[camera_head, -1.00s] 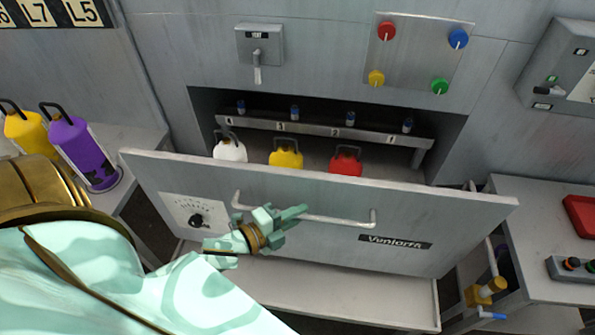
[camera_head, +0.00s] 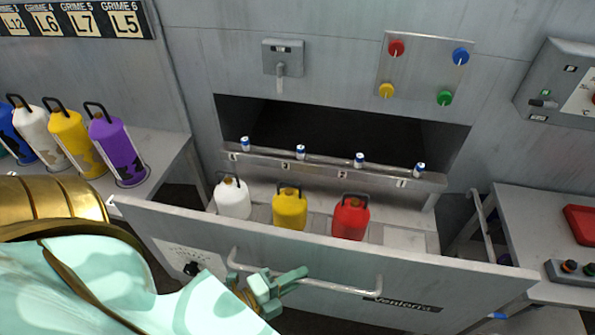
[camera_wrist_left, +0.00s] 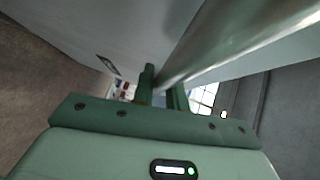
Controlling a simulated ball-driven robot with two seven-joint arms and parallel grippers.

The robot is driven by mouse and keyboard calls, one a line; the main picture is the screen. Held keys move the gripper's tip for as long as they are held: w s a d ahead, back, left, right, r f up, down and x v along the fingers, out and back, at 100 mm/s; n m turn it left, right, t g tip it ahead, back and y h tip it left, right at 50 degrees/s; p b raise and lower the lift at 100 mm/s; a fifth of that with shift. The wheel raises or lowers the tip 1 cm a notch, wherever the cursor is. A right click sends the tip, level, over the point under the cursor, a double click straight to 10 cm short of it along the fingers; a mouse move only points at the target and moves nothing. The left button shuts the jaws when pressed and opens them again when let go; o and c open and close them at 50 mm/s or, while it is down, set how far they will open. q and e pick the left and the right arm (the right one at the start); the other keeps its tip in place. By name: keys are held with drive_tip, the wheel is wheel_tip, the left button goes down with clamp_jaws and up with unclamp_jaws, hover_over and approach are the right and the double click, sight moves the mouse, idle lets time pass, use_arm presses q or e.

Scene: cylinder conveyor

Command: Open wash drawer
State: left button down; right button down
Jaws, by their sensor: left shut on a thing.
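The wash drawer (camera_head: 330,262) is a grey metal box whose tall front panel stands well out from the wall. White (camera_head: 232,198), yellow (camera_head: 289,208) and red (camera_head: 350,217) cylinders with black handles stand inside it. A long bar handle (camera_head: 335,286) runs across its front. My left gripper (camera_head: 285,281) is shut on the left part of this handle. In the left wrist view the handle bar (camera_wrist_left: 225,45) passes between my left fingers (camera_wrist_left: 163,92). My right gripper is not in view.
Purple (camera_head: 115,150) and other cylinders stand on the left counter (camera_head: 165,150). A knob panel (camera_head: 422,70) and a lever box (camera_head: 283,58) are on the wall above. A right counter (camera_head: 535,225) with a red tray (camera_head: 582,222) stands close beside the drawer.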

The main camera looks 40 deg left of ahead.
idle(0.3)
use_arm(q)
drive_tip(key=c, duration=1.4)
unclamp_jaws()
drive_tip(key=v, duration=1.6)
drive_tip(key=shift+s+b, duration=0.2)
drive_tip(key=shift+b, duration=0.25)
